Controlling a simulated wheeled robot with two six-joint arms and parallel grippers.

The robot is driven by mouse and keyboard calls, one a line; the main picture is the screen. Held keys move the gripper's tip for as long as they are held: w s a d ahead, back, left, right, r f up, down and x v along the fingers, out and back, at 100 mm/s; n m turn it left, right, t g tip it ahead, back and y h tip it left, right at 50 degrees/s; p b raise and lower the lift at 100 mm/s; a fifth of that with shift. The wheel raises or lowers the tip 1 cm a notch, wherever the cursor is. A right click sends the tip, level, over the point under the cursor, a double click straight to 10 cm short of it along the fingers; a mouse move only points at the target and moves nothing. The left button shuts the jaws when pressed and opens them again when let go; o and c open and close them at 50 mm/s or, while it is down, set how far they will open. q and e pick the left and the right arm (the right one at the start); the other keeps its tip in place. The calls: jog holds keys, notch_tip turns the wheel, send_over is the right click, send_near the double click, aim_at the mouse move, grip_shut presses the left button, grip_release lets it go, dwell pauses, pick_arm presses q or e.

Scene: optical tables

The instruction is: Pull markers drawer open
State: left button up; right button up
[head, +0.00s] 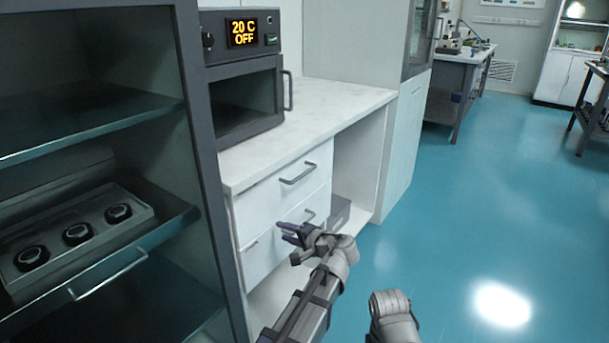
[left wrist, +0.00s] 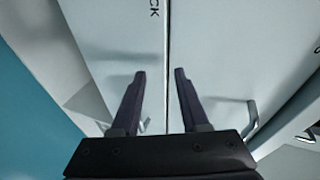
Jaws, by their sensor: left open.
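Two white drawers, an upper one (head: 262,205) and a lower one (head: 258,265), are stacked under the white counter in the head view; both look shut. The upper drawer has a grey bar handle (head: 298,174). The lower drawer's handle (head: 310,215) is partly hidden behind my left gripper. No markers label is readable. My left gripper (head: 284,232) is open and empty in front of the lower drawer. In the left wrist view its fingers (left wrist: 160,75) straddle the seam between two white fronts, with one handle (left wrist: 250,116) to the right. My right gripper is out of frame.
An oven-like unit (head: 244,85) reading "20 C OFF" stands on the counter (head: 320,105). A dark shelf rack (head: 205,200) with a tray of round black items stands close on the left. An open knee space lies right of the drawers. The teal floor (head: 450,220) is clear.

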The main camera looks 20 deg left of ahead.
aim_at(304, 174)
pick_arm(q)
jog(key=w+d+r+m+t+y, duration=0.3)
jog(key=w+d+r+m+t, duration=0.35)
jog(key=r, duration=0.45)
jog(key=shift+n+g, duration=0.25)
jog(key=shift+n, duration=0.7)
jog(key=shift+w+d+p+x, duration=0.15)
jog(key=shift+p+x, duration=0.1)
jog(key=shift+x, duration=1)
jog(key=shift+w+d+p+x, duration=0.15)
jog(key=shift+p+x, duration=0.1)
jog(key=shift+x, duration=1)
jog(key=shift+w+d+p+x, duration=0.15)
jog(key=shift+w+p+x, duration=0.1)
jog(key=shift+x, duration=1)
jog(key=shift+r, duration=0.1)
grip_shut()
jog(key=shift+s, duration=0.1)
